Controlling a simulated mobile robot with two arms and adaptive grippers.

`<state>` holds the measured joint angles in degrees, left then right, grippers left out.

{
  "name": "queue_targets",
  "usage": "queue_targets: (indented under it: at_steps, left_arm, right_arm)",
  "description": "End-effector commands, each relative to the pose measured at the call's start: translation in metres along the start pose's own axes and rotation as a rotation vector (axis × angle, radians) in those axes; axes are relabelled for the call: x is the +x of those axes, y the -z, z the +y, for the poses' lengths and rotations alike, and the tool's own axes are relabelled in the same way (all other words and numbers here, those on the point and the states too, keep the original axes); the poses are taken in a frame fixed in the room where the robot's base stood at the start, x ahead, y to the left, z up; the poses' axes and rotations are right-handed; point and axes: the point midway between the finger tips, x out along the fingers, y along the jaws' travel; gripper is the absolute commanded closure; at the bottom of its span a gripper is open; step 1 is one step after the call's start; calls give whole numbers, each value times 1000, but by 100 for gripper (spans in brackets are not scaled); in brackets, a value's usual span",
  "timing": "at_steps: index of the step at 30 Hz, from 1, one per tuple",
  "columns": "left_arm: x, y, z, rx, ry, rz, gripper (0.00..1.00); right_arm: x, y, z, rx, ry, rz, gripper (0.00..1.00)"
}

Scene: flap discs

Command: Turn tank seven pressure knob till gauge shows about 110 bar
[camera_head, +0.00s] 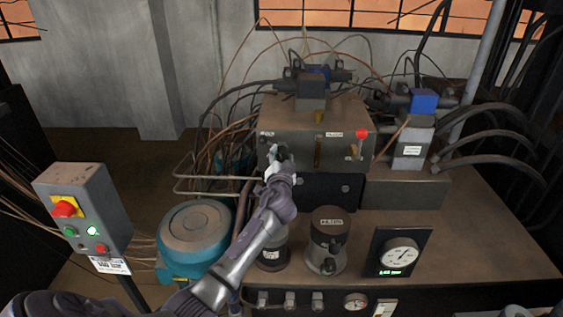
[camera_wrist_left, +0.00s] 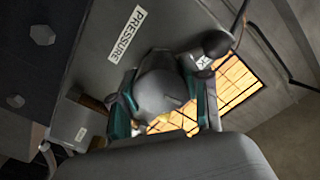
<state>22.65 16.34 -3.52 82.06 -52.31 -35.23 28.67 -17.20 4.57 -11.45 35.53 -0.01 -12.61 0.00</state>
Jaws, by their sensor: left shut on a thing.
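My left gripper (camera_head: 279,160) reaches up to the left part of the front face of a grey-brown tank box (camera_head: 290,115). In the left wrist view its fingers (camera_wrist_left: 163,100) are shut around a rounded grey knob (camera_wrist_left: 160,88), beside a white label reading PRESSURE (camera_wrist_left: 125,34). In the head view the gripper hides most of this knob. A round white gauge (camera_head: 400,256) stands at the lower right in a dark panel, with a green digital readout (camera_head: 390,272) below it, too small to read surely. My right gripper is not in view.
A control box (camera_head: 85,205) with red and green buttons stands at the left. A blue-grey round motor (camera_head: 195,232) and two dark filter canisters (camera_head: 328,240) stand near my arm. A red knob (camera_head: 362,134) sits on the box's right side. Cables and hoses crowd behind.

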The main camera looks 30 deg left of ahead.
Motion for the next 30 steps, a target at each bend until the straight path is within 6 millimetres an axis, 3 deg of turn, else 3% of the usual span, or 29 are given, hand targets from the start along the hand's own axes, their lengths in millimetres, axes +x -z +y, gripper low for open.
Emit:
queue_targets:
  at_steps: [1,12,21,30]
  left_arm:
    - [0,-5,5,-40,0,1,88]
    - [0,-4,4,-385,0,1,88]
    - [0,-3,4,-668,-1,-2,88]
    - [0,-2,2,-902,0,-2,88]
  right_arm:
    - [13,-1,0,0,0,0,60]
    - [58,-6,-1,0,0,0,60]
    - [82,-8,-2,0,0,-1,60]
    - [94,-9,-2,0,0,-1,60]
